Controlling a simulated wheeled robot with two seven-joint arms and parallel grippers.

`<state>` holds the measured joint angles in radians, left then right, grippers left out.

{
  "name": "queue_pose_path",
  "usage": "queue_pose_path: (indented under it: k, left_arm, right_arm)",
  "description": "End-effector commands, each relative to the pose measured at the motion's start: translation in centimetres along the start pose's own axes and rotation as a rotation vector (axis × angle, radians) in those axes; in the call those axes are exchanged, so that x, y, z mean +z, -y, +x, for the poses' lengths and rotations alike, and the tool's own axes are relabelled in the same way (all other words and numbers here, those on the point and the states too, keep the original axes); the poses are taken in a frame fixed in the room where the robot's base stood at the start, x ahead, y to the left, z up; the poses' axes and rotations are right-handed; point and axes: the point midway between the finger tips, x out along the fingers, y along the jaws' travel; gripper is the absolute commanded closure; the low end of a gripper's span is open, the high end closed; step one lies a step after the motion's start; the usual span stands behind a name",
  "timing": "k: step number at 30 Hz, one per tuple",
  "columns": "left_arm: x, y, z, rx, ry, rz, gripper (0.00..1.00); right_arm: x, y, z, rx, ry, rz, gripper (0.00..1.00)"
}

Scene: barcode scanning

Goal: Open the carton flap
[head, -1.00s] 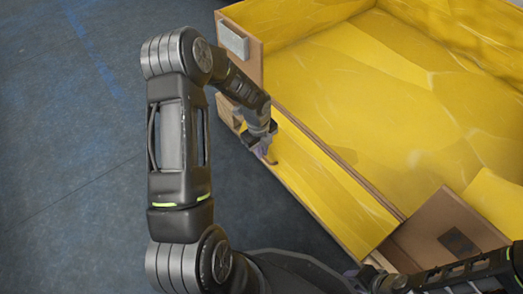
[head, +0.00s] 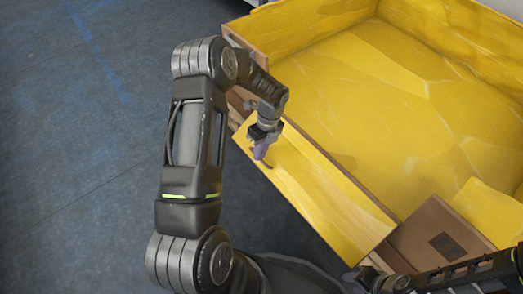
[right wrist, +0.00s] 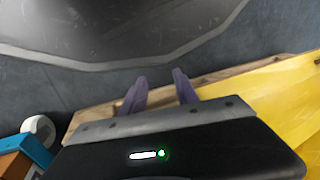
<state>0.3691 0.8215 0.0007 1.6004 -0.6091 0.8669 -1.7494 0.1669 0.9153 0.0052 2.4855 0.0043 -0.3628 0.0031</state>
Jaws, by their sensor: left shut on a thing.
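The carton (head: 440,95) is a large open box with a yellow lining, in the right half of the head view. Its long front flap (head: 310,195), yellow inside, slants outward and down from the near left rim. My left gripper (head: 262,154), with purple fingers, is shut on this flap near its far left end. The fingertips partly hide the gripped edge. My right gripper (head: 356,277) is low, by the flap's near end.
A brown cardboard flap (head: 430,232) with a dark patch lies at the carton's near corner, beside my right arm. Blue and orange objects (right wrist: 25,150) and a white round one (right wrist: 38,127) show in the right wrist view. The dark floor (head: 80,200) at left is clear.

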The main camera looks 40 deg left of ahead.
Motion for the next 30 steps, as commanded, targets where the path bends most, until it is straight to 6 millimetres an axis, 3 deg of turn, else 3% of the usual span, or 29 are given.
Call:
queue_pose_path:
  k: [1,6,19,20,21,27,30]
  left_arm:
    - [0.0,0.2,-0.9,-0.01,0.001,0.0,1.0]
    - [0.0,0.2,-1.6,-0.016,0.003,0.0,1.0]
    - [0.0,0.6,-1.9,-0.027,0.005,0.002,1.0]
    - [0.0,0.6,-2.0,-0.027,0.005,0.002,0.89]
    - [0.0,0.6,-2.0,-0.027,0.005,0.002,0.85]
    - [0.0,0.3,-1.8,-0.019,0.004,0.001,0.69]
    - [0.0,0.2,-1.7,-0.016,0.003,0.001,0.68]
  right_arm:
    - [0.1,0.3,-0.6,-0.001,0.003,-0.002,0.64]
    - [0.3,0.7,-1.0,-0.004,0.008,-0.005,0.64]
    - [0.4,0.7,-1.1,-0.005,0.01,-0.006,0.64]
    - [0.4,0.7,-1.1,-0.005,0.01,-0.006,0.64]
    - [0.4,0.7,-1.1,-0.005,0.009,-0.006,0.64]
    - [0.4,0.7,-1.1,-0.005,0.009,-0.005,0.64]
    - [0.4,0.7,-1.0,-0.005,0.009,-0.005,0.64]
